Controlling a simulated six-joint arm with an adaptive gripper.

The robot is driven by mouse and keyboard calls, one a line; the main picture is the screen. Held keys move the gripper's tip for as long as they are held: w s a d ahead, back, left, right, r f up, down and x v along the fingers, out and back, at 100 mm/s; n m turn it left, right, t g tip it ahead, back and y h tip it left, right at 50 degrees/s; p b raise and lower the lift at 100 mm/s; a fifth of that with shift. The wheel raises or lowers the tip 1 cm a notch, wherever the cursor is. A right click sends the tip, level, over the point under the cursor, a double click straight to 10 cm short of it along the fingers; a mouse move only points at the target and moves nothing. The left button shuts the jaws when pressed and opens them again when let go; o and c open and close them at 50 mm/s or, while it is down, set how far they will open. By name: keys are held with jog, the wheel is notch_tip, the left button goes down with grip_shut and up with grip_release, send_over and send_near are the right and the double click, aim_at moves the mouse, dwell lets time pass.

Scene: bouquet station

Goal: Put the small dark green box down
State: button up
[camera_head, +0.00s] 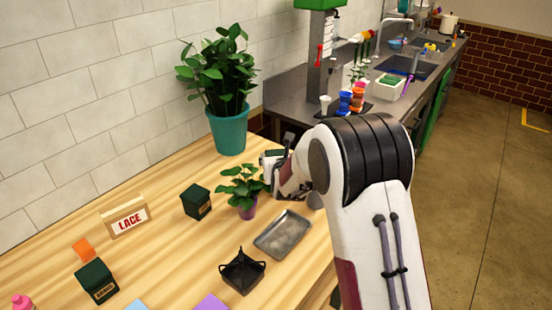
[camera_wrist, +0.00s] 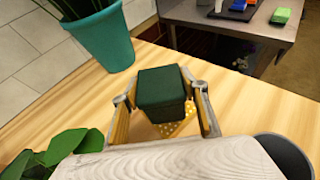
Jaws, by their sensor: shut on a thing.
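The small dark green box (camera_wrist: 162,88) sits between the two fingers of my gripper (camera_head: 274,162) in the wrist view, upright. My gripper is shut on it, beyond the small potted plant at the back edge of the wooden counter. In the head view my gripper and arm mostly hide this box. Part of a yellow dotted patch (camera_wrist: 178,127) shows under the box; I cannot tell whether the box touches it. Two other dark green boxes stand on the counter: one near the middle (camera_head: 196,202), a larger-looking one at the front left (camera_head: 96,281).
A large teal pot (camera_head: 228,130) stands by the wall, left of my gripper. The small plant (camera_head: 241,185), a metal tray (camera_head: 283,234), a black holder (camera_head: 243,271) and a LACE sign (camera_head: 126,216) are nearer. A grey metal counter (camera_head: 290,92) lies beyond a gap.

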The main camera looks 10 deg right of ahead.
jog(key=shift+f, duration=0.2)
jog(key=o, duration=1.2)
jog(key=shift+f, duration=0.1)
jog(key=shift+r, duration=0.25)
jog(key=shift+s, duration=0.2)
jog(key=shift+v, duration=5.8)
